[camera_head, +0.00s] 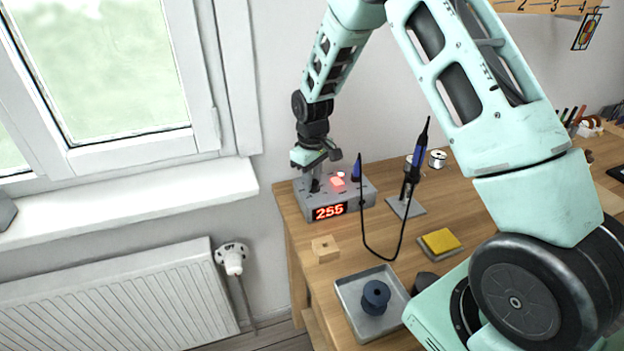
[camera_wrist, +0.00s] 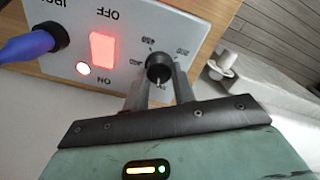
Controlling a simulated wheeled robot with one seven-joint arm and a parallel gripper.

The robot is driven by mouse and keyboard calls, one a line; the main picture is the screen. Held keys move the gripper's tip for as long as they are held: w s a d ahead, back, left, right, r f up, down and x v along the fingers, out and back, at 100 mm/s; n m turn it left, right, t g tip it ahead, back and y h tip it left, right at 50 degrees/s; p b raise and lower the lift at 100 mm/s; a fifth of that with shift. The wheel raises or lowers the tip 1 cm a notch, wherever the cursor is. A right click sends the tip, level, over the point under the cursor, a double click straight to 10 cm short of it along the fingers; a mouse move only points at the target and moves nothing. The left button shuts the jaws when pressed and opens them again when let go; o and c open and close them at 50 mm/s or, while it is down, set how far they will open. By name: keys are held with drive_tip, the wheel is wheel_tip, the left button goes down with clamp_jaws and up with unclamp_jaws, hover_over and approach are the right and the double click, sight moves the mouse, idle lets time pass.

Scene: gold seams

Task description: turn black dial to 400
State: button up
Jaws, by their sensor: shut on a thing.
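The grey soldering station (camera_head: 358,194) stands at the left back of the wooden desk. Its red display (camera_head: 330,211) reads 255. The black dial (camera_wrist: 158,67) is on its top face, with printed numbers around it in the wrist view. My gripper (camera_wrist: 160,85) is shut on the dial, one finger on each side; a pale pointer line shows on the dial. In the head view my gripper (camera_head: 314,184) comes down on the station from above and hides most of the dial.
A blue iron (camera_head: 413,165) stands in its holder, its black cable (camera_head: 365,240) looping over the desk. A metal tray (camera_head: 349,287) with a dark spool (camera_head: 376,294), a wooden block (camera_head: 325,249) and a yellow sponge (camera_head: 441,240) are nearer. The window sill (camera_head: 170,193) is at left.

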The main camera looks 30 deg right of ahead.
drive_tip(key=m, duration=0.4)
drive_tip(key=shift+d+r+m, duration=0.1)
drive_tip(key=shift+m, duration=0.2)
drive_tip(key=m, duration=0.4)
drive_tip(key=shift+d+m, duration=0.1)
drive_tip(key=shift+m, duration=0.2)
drive_tip(key=m+p, duration=0.1)
drive_tip(key=m, duration=0.3)
drive_tip(key=shift+m, duration=0.3)
drive_tip(key=m+p, duration=0.1)
drive_tip(key=m, duration=0.3)
drive_tip(key=shift+s+d+m+p, duration=0.1)
drive_tip(key=shift+m+p, duration=0.25)
drive_tip(key=shift+m, duration=0.05)
drive_tip(key=o, duration=1)
